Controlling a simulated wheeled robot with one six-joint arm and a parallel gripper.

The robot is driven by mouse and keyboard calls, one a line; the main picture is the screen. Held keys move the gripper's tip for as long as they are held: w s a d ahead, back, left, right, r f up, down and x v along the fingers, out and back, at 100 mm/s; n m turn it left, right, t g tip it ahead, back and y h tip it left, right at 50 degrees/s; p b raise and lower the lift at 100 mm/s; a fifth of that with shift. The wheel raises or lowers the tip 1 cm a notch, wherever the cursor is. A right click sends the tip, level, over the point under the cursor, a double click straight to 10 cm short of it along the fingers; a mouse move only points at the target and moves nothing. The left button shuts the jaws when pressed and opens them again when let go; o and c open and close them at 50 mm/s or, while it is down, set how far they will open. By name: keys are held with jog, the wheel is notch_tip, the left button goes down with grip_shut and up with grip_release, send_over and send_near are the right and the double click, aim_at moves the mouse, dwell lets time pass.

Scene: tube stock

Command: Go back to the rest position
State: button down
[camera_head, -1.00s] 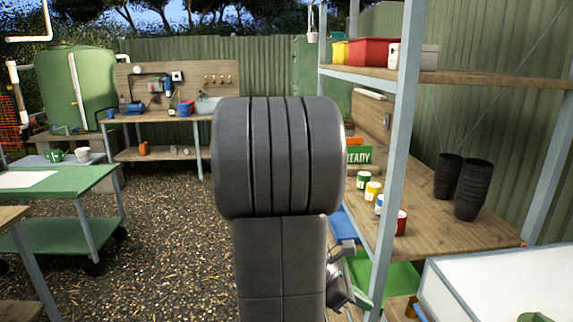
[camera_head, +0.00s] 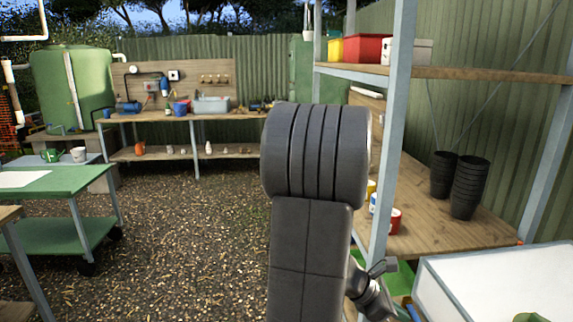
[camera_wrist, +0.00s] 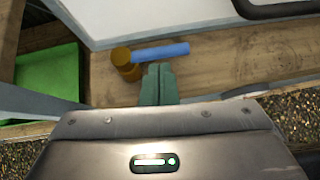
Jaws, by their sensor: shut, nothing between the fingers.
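My gripper (camera_wrist: 158,84) shows in the wrist view with its green fingers closed together and nothing between them. It points over a wooden surface (camera_wrist: 205,75). Just beyond the fingertips lie a blue cylindrical piece (camera_wrist: 162,52) and an amber-brown piece (camera_wrist: 124,62); neither is held. In the head view my dark arm stands upright in front of the shelf unit. The wrist end shows low at the right, partly hidden behind the arm, and the finger state cannot be seen there.
A grey shelf post (camera_head: 392,130) stands close to the right of my arm. The wooden shelf (camera_head: 440,228) carries black pots (camera_head: 468,188) and a red can (camera_head: 395,220). A white-topped unit (camera_head: 480,285) is at lower right. A green cart (camera_head: 70,235) stands left. Open gravel (camera_head: 185,240) lies between.

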jog(key=shift+s+d+f, duration=0.15)
jog(key=shift+s+d, duration=0.25)
jog(key=shift+s, duration=0.3)
jog(key=shift+w+a+r+m+g+y+p, duration=0.15)
jog(key=shift+w+a+m+g+p, duration=0.35)
jog(key=shift+m+g+p, duration=0.6)
jog(key=shift+w+a+m+g+y+p, duration=0.25)
jog(key=shift+w+a+m+g+p, duration=0.35)
jog(key=shift+p, duration=0.9)
jog(key=shift+w+a+r+m+g+y+p, duration=0.15)
jog(key=shift+w+a+m+g+p, duration=0.35)
jog(key=shift+m+p, duration=0.65)
jog(key=shift+s+d+f, duration=0.1)
jog(key=shift+s+f, duration=0.05)
